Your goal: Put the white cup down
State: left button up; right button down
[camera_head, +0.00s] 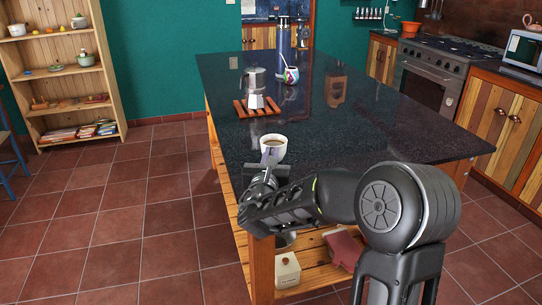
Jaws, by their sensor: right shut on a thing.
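The white cup (273,149) holds a dark drink and is upright near the front left part of the dark island top (330,135). My right arm comes in from the lower right. My right gripper (268,160) is shut on the white cup at its near side. I cannot tell whether the cup's bottom touches the island top, because the gripper hides it. My left gripper is not in view.
A colourful round pot (291,75) and a tall press (283,38) stand farther back. The island top right of the cup is clear.

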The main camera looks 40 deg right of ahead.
jog(key=c, duration=1.6)
grip_release()
jog(key=shift+o, duration=0.2)
jog(key=shift+a, duration=0.1)
jog(key=b+v, duration=0.1)
jog(key=v, duration=1.1)
